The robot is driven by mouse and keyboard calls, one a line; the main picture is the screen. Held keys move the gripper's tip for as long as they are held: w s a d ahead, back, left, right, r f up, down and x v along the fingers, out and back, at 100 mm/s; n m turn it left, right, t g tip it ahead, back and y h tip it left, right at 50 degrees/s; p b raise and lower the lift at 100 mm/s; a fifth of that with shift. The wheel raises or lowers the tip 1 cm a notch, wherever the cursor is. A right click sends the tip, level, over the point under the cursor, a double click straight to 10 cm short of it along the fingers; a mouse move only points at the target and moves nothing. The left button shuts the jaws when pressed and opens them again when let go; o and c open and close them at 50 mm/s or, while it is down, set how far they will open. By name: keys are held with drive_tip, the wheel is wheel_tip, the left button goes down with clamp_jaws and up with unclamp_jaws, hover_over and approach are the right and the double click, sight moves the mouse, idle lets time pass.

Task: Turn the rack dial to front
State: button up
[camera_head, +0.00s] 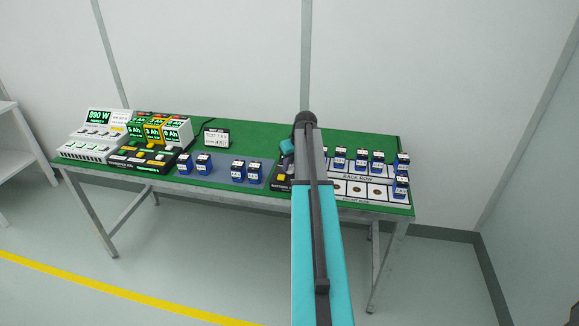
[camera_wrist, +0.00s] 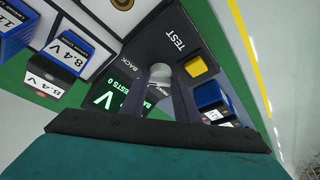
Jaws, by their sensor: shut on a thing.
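My gripper (camera_wrist: 168,92) is shut on the rack dial (camera_wrist: 160,70), a small pale round knob on the dark tester panel (camera_wrist: 150,42). The word BACK is printed to the left of the dial in the wrist view. Another label beside the dial is partly hidden by my fingers, and the dial's pointer cannot be made out. In the head view a small part of my gripper (camera_head: 287,147) shows above the tester, and my arm hides the dial.
A yellow button (camera_wrist: 195,66) marked TEST and a green-lit display (camera_wrist: 105,98) flank the dial closely. The battery rack (camera_head: 377,190) holds several blue batteries, mostly in the back row. More batteries (camera_head: 238,169) stand left of the tester, with chargers (camera_head: 150,158) further left.

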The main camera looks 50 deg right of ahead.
drive_tip(key=shift+w, duration=0.1)
drive_tip(key=n, duration=0.1)
drive_tip(key=n+y+b, duration=0.1)
drive_tip(key=n, duration=0.2)
drive_tip(key=shift+w+d+n+y+b, duration=0.1)
drive_tip(key=shift+d+n+y+b, duration=0.15)
drive_tip(key=shift+n+y+b, duration=0.05)
drive_tip(key=n+y+b, duration=0.1)
drive_tip(key=n, duration=0.1)
drive_tip(key=n+y, duration=0.1)
drive_tip(key=n, duration=0.2)
drive_tip(key=shift+w+d+b, duration=0.1)
drive_tip(key=shift+d+b, duration=0.05)
drive_tip(key=shift+b, duration=0.2)
drive_tip(key=n+g, duration=0.1)
drive_tip(key=n, duration=0.2)
drive_tip(key=n+y+b, duration=0.1)
drive_tip(key=n, duration=0.1)
drive_tip(key=shift+w+n+g+y, duration=0.15)
drive_tip(key=shift+n+g+y, duration=0.15)
drive_tip(key=shift+n+g, duration=0.1)
drive_tip(key=shift+f+n+g+y+b, duration=0.1)
drive_tip(key=shift+n+g+y+b, duration=0.45)
drive_tip(key=shift+n, duration=1.65)
drive_tip(key=shift+g+h, duration=0.25)
drive_tip(key=shift+g, duration=0.2)
drive_tip(key=o, duration=1)
drive_tip(key=shift+o, duration=0.2)
